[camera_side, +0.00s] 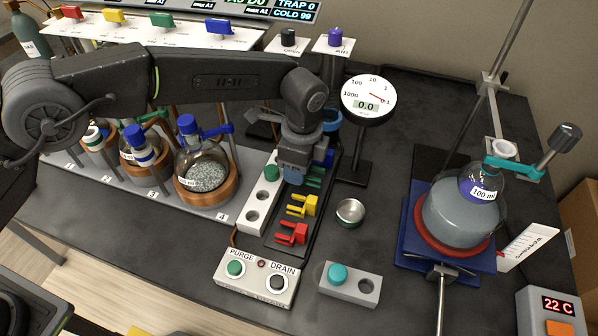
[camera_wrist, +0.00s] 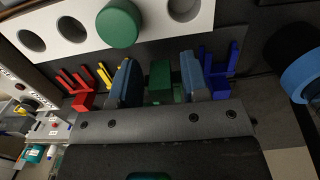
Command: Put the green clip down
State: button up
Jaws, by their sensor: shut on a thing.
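The green clip (camera_wrist: 160,78) sits between the two blue fingers of my gripper (camera_wrist: 159,72) in the wrist view, and the gripper is shut on it. In the side view the green clip's prongs (camera_side: 315,177) stick out to the right of my gripper (camera_side: 293,176), low over the dark clip tray (camera_side: 277,246). The clip is in line with the other clips. I cannot tell whether it touches the tray. The fingers hide part of its body.
In the tray, the yellow clip (camera_side: 303,206) and red clip (camera_side: 292,234) lie on the near side, the blue clip (camera_side: 323,158) on the far side. A white holed block (camera_side: 256,207) with a green stopper (camera_side: 272,173) stands left. A metal cup (camera_side: 350,212) is right.

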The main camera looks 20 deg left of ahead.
jog(key=shift+f, duration=1)
jog(key=shift+f, duration=0.1)
jog(key=shift+f, duration=0.1)
jog(key=o, duration=0.6)
jog(key=r, duration=1.1)
jog(key=shift+d+r, duration=0.3)
jog(key=shift+d, duration=0.1)
jog(key=shift+r, duration=0.45)
